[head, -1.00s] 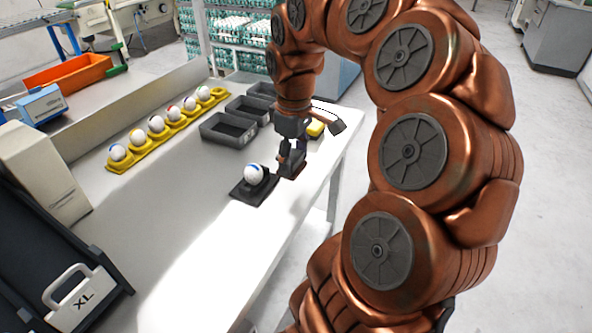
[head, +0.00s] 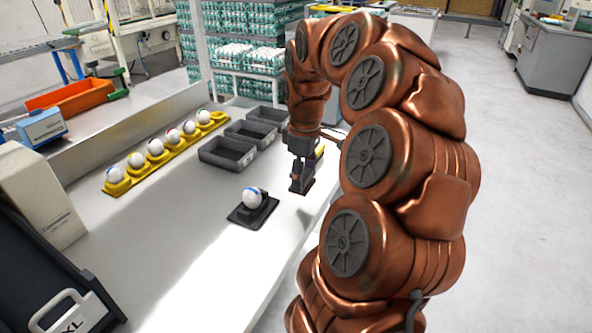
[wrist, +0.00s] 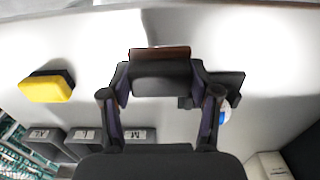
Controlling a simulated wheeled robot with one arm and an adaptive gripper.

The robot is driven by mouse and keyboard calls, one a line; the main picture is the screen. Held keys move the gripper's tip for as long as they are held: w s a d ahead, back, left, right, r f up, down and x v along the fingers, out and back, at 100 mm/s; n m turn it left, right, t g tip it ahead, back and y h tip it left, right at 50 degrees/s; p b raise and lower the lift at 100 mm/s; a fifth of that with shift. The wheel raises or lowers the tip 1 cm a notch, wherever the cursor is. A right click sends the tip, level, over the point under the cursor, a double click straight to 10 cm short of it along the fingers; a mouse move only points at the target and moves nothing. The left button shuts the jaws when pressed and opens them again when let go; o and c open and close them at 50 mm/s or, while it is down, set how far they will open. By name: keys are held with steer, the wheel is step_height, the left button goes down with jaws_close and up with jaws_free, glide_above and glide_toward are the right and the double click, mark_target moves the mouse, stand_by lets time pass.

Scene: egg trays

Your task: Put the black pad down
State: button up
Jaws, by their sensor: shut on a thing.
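The black pad (wrist: 162,78), a dark block with a reddish-brown edge, is held between the two fingers of my gripper (wrist: 160,100) in the wrist view. In the head view my gripper (head: 301,172) is low over the right part of the white table, with the pad (head: 303,187) at its tip. I cannot tell whether the pad touches the table. A white egg with a blue mark (head: 252,197) sits on a black holder (head: 240,215), left of and nearer than my gripper. In the wrist view the pad and a finger partly hide the holder and egg.
A yellow and black block (wrist: 45,88) lies beside my gripper. Several grey bins (head: 224,156) stand behind it. A yellow rack (head: 118,188) with several eggs runs along the left. The table's right edge is close.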

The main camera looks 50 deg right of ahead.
steer(key=w+d, duration=0.1)
steer(key=w, duration=0.1)
steer(key=w+d, duration=0.1)
steer(key=w, duration=0.1)
steer(key=w+d, duration=0.2)
steer(key=shift+f+p, duration=0.4)
steer(key=shift+w+f, duration=0.1)
steer(key=shift+f, duration=1.65)
steer(key=shift+f, duration=0.1)
steer(key=o, duration=1.3)
steer(key=shift+o, duration=0.2)
step_height(320, 180, up, 12)
